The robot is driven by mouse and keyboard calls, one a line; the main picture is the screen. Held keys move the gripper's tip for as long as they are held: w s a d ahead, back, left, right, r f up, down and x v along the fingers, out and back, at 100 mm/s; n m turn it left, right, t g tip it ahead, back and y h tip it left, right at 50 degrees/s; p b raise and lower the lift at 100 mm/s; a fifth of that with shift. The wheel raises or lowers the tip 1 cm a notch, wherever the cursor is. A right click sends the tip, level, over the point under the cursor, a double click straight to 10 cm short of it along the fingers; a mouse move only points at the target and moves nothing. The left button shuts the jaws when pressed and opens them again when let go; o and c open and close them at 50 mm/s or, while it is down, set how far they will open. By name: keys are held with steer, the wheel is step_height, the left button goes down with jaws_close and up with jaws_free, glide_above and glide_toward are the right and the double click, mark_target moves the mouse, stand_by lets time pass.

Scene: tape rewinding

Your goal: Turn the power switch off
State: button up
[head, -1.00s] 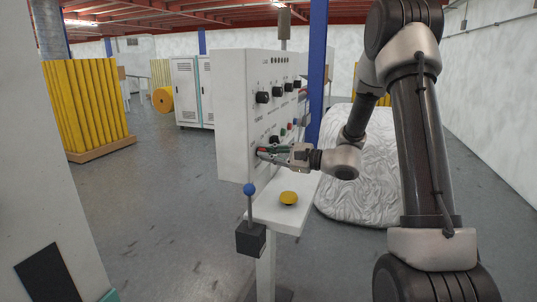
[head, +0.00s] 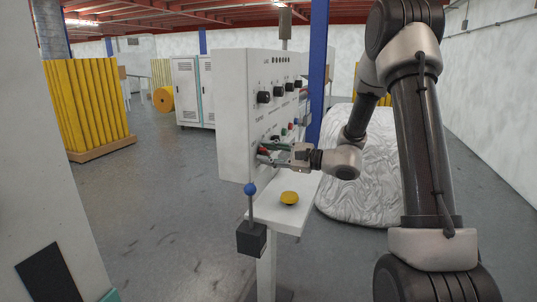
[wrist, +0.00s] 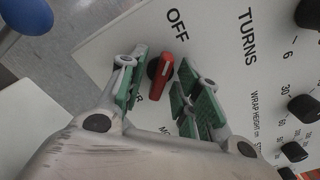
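The power switch (wrist: 160,69) is a small red handle on a black round base on the white control panel (head: 235,115). In the wrist view the word OFF stands just above it; I cannot tell which setting its handle marks. My gripper (wrist: 168,88) is at the panel with its green-padded fingers apart, one on each side of the switch. In the head view my gripper (head: 269,153) reaches in from the right, and the fingers partly hide the switch.
Several black knobs (head: 264,97) sit higher on the panel. A ledge (head: 265,213) below carries a yellow button (head: 289,198), and a blue-topped lever (head: 250,190) stands at its near corner. A blue post (head: 317,70) rises behind the panel.

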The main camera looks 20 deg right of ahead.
steer(key=v, duration=1.2)
steer(key=s+d+f+n+g+h, duration=0.1)
steer(key=s+f+n+g+h, duration=0.3)
steer(key=s, duration=0.6)
steer(key=s+f+n+g+h, duration=0.2)
steer(key=s+f+g, duration=0.3)
steer(key=s, duration=0.5)
steer(key=s+d+r+n+g+h, duration=0.2)
steer(key=s+d+r+n+h, duration=0.3)
steer(key=h, duration=0.1)
step_height(320, 180, up, 9)
steer(key=s+n+t+h, duration=0.2)
steer(key=n+t, duration=0.2)
steer(key=n, duration=0.1)
steer(key=shift+a+t+h, duration=0.3)
steer(key=shift+a+t, duration=0.05)
steer(key=shift+t, duration=0.05)
steer(key=shift+r, duration=0.1)
